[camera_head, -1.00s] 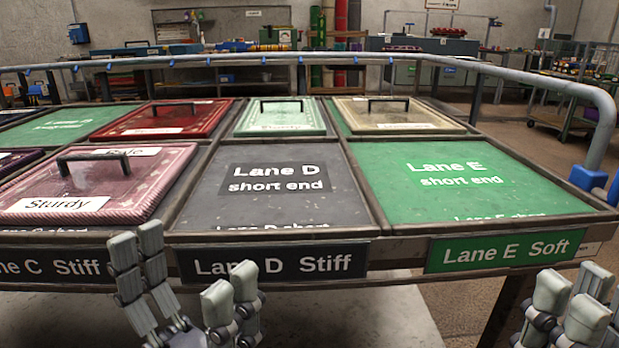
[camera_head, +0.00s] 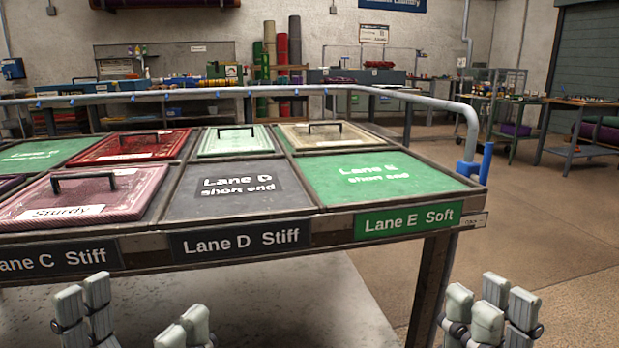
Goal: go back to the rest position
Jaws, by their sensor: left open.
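My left gripper (camera_head: 133,310) is at the bottom left of the head view, in front of the lane table. Its fingers stand wide apart with nothing between them. My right gripper (camera_head: 490,303) is at the bottom right, past the table's near right leg. Its fingertips stand close together, and I cannot tell how far they are apart. I see no object in it. The lower parts of both grippers are cut off by the picture edge. Both show below the table's front edge, apart from the lane panels.
The lane table bears a grey Lane D panel (camera_head: 232,188), a green Lane E panel (camera_head: 372,178) and a pink Sturdy rug pad with a handle (camera_head: 92,190). A grey rail (camera_head: 400,96) runs behind. Open floor (camera_head: 545,225) lies to the right; benches stand along the back.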

